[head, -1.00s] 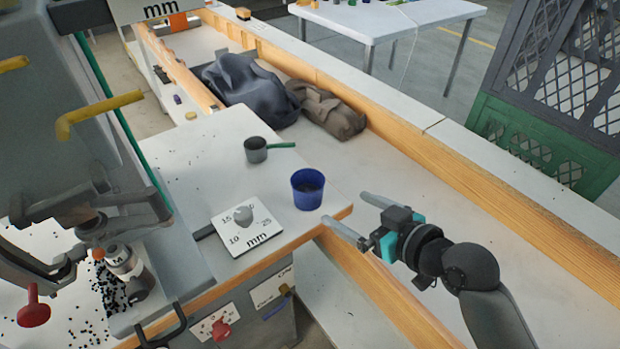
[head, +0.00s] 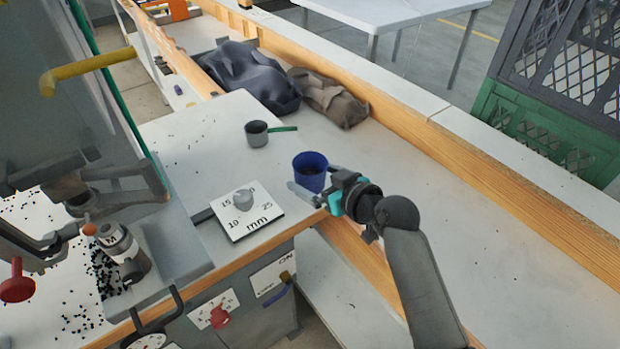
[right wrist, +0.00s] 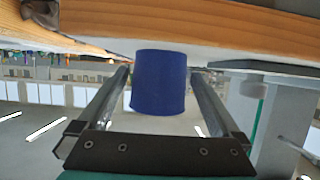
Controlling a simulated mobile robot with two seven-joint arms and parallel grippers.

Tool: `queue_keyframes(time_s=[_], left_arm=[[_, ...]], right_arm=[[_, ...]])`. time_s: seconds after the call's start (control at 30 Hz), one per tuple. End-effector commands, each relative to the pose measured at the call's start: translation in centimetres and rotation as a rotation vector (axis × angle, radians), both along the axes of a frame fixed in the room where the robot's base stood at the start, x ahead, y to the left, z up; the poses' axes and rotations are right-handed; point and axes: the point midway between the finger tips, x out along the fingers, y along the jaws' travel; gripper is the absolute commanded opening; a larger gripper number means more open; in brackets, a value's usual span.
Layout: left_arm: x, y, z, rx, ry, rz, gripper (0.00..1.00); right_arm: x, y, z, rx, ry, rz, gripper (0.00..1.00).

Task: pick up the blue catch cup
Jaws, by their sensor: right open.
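The blue catch cup (head: 310,168) stands upright on the white bench top near its right front corner, with dark contents inside. My right gripper (head: 308,188) is open at the cup's near right side. In the right wrist view the cup (right wrist: 160,82) shows between the two open fingers (right wrist: 158,100), with a gap on each side; the picture is upside down. In the head view one finger passes in front of the cup's lower part, and the other finger is hidden. My left gripper is not in view.
A dial plate marked in mm (head: 247,214) lies left of the cup. A small grey pan with a green handle (head: 257,133) stands behind it. A wooden rail (head: 480,165) runs along the right. Dark cloths (head: 250,75) lie at the back. The press (head: 70,110) fills the left.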

Motion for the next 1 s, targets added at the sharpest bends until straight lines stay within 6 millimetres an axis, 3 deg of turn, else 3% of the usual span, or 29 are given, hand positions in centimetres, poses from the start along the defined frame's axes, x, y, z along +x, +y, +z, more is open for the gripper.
queue_keyframes(time_s=[0.2, 0.47, 1.0], left_arm=[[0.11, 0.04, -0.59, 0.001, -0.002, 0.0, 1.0], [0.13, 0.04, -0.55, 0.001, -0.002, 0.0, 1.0], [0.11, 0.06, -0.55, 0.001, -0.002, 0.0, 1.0]], right_arm=[[1.44, 0.96, -0.75, -0.002, 0.0, -0.001, 1.0], [1.52, 1.01, -0.74, -0.002, 0.0, -0.001, 1.0], [1.48, 0.99, -0.76, -0.002, 0.0, -0.001, 0.39]])
